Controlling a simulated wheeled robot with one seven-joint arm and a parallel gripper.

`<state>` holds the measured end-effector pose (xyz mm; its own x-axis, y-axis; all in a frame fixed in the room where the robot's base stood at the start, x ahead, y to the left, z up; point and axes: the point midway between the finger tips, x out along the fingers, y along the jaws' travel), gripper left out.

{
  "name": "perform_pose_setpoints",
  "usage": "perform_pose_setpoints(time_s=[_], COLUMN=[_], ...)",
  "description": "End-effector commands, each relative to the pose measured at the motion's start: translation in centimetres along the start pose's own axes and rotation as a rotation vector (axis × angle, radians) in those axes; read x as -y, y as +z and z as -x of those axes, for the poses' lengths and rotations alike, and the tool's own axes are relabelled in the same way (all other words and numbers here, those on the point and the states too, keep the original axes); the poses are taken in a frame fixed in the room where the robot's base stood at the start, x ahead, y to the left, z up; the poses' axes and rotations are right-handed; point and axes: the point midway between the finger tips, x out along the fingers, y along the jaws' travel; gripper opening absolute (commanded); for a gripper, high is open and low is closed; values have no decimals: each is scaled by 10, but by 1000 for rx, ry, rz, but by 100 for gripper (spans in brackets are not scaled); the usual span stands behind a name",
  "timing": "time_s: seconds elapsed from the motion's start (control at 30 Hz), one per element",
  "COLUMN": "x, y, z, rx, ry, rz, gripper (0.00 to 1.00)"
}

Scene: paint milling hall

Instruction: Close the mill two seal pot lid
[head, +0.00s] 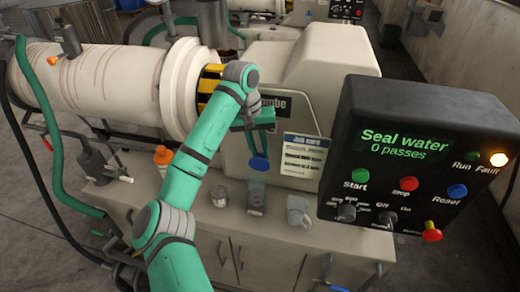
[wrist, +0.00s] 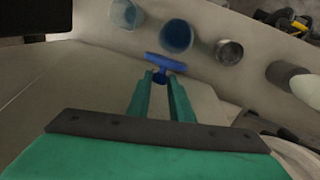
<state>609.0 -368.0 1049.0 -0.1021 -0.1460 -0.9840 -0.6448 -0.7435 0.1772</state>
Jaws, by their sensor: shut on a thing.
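My gripper (head: 258,146) hangs over the cabinet top in front of the mill housing. Its fingers are shut on a small blue lid (head: 259,163), which shows as a blue disc. In the wrist view, the fingertips (wrist: 161,77) hold the blue lid (wrist: 165,62) by its narrow stem. An open pot with a blue inside (wrist: 177,36) stands just beyond the lid in the wrist view. It appears to be the middle vessel (head: 256,198) below the lid in the head view. The lid looks apart from it. No label naming mill two is readable.
A metal tin (head: 220,196) and a clear beaker (head: 299,210) stand on either side of the pot.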

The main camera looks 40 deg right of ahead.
Motion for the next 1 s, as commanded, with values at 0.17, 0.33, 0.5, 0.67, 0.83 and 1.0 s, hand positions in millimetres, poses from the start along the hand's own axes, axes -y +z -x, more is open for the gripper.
perform_pose_setpoints(time_s=[0.17, 0.33, 0.5, 0.67, 0.83, 1.0], x=[0, 0, 2, 3, 5, 7], y=[6, 14, 26, 36, 46, 55], z=[1, 3, 5, 5, 4, 1], rx=[-67, -177, -318, -448, -575, -694], ry=[13, 32, 56, 75, 95, 113], rz=[-14, -33, -56, -79, -101, -120], gripper=[0, 0, 0, 0, 0, 0])
